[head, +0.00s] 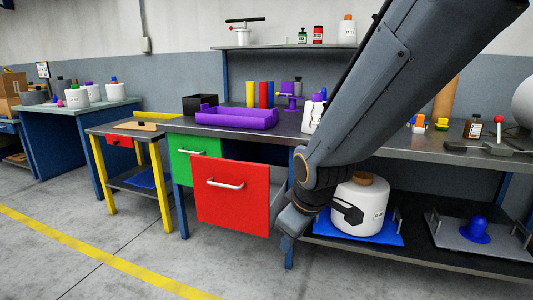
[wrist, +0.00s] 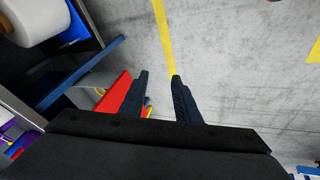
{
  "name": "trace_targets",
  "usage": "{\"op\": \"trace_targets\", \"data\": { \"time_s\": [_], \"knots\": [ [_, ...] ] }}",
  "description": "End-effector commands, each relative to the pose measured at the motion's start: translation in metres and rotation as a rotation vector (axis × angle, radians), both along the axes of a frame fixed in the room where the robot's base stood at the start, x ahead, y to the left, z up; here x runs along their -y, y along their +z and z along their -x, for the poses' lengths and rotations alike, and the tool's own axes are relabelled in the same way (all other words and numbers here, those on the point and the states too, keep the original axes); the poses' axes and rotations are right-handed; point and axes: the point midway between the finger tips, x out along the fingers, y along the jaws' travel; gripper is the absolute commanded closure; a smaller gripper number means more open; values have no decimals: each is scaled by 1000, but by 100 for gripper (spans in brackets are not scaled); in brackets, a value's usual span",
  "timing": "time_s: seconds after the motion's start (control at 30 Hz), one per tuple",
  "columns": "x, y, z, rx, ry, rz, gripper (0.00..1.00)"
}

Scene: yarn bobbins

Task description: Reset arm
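My gripper shows in the wrist view (wrist: 159,76) with its two dark fingers apart and nothing between them but grey floor and part of a yellow line. In the head view my arm reaches down from the upper right, bends in front of the bench and ends low beside the red drawer (head: 232,195). The red drawer is pulled out and also shows in the wrist view (wrist: 114,97), left of the fingers.
The workbench (head: 440,149) carries a purple tray (head: 237,116), a black box and small items. A white container (head: 359,206) stands on a blue tray on the lower shelf, close to my arm. A green drawer (head: 182,147) is at left. The floor in front is clear.

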Motion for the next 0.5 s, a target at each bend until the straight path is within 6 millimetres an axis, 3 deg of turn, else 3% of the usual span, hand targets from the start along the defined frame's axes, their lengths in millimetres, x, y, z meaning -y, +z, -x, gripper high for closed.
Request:
{"op": "trace_targets", "data": {
  "time_s": [0.1, 0.2, 0.5],
  "knots": [
    [12, 10, 50, -129, -165, -36, 71],
    [19, 14, 83, -217, -272, -52, 71],
    [30, 28, 162, -411, -509, -73, 71]
  ]
}}
